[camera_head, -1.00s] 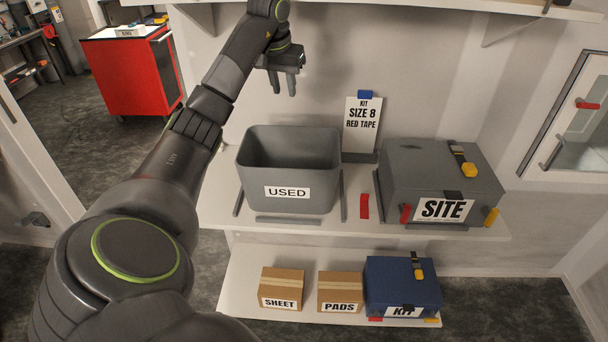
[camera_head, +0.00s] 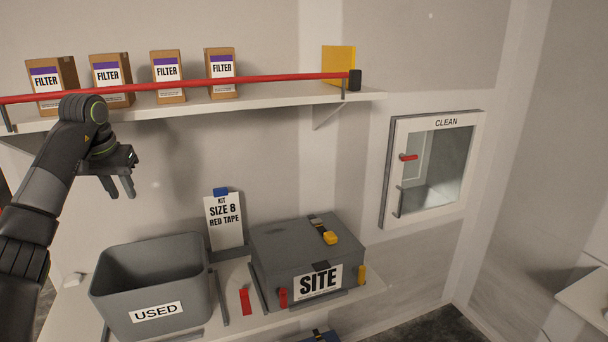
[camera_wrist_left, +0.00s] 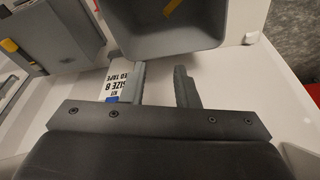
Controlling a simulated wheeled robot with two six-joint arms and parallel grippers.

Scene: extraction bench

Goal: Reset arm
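My left arm comes in from the left in the head view. Its gripper (camera_head: 122,188) hangs above and behind the grey USED bin (camera_head: 150,285), under the upper shelf, fingers pointing down. The two fingers are apart with nothing between them. In the left wrist view the gripper (camera_wrist_left: 160,85) also shows its fingers spread and empty, with the size card (camera_wrist_left: 118,75) behind the left finger and the bin (camera_wrist_left: 180,30) beyond. My right gripper is in neither view.
A grey SITE case (camera_head: 300,255) and a KIT card (camera_head: 224,220) stand right of the bin. Several FILTER boxes (camera_head: 167,76) sit behind a red rail (camera_head: 270,78) on the upper shelf (camera_head: 290,100). A CLEAN wall cabinet (camera_head: 432,165) hangs at right.

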